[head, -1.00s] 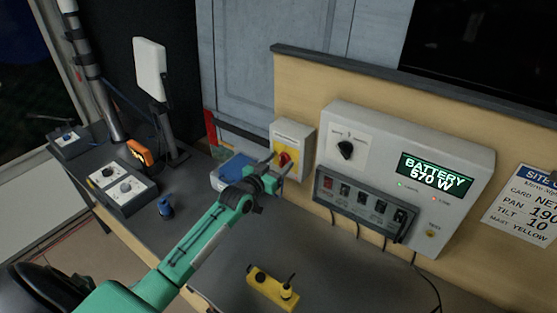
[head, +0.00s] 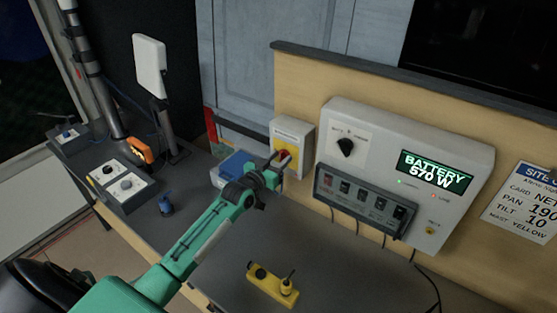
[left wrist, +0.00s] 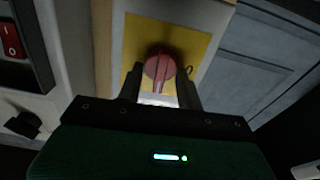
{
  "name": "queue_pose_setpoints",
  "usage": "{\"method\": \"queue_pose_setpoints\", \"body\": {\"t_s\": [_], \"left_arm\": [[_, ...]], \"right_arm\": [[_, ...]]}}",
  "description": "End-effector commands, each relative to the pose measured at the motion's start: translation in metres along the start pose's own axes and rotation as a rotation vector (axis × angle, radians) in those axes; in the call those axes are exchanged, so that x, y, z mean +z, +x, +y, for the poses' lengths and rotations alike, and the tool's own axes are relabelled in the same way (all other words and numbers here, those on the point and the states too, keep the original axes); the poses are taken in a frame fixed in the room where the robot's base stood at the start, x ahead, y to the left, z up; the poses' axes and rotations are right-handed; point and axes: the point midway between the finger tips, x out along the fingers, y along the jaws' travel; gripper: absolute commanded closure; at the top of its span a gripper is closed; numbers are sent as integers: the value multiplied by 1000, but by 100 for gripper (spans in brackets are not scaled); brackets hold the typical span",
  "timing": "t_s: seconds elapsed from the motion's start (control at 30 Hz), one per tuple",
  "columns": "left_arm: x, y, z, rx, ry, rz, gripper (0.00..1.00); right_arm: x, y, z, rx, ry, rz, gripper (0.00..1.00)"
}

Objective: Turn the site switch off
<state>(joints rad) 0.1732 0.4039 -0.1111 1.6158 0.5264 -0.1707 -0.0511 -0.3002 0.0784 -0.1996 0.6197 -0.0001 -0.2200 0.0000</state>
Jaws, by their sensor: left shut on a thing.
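The site switch is a red rotary knob (left wrist: 160,67) on a yellow plate (left wrist: 196,48), fixed to a pale box on the wooden panel. In the head view the box (head: 297,131) shows, with the knob mostly hidden behind the fingers. My left gripper (head: 281,160) is at the front of the box, shut on the knob. In the left wrist view its dark fingers (left wrist: 161,88) stand either side of the knob's handle, which points down in the picture. My right gripper is not in view.
Right of the switch are a grey battery unit (head: 466,152) with a black dial (head: 345,148) and a row of rockers (head: 361,197). A yellow box (head: 272,285) lies on the bench. A blue-lidded tub (head: 233,165) stands behind my left wrist. Control boxes (head: 122,187) stand left.

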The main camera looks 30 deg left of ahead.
Motion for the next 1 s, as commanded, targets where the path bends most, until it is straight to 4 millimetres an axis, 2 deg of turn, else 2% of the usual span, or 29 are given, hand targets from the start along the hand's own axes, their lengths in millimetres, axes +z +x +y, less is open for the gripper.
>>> {"method": "queue_pose_setpoints", "body": {"t_s": [0.27, 1.0], "left_arm": [[0, 0, -1, -1, -184, 1, 86], [2, 0, -4, -1, -887, 2, 86]], "right_arm": [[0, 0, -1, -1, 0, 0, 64], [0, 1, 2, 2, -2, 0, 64]]}}
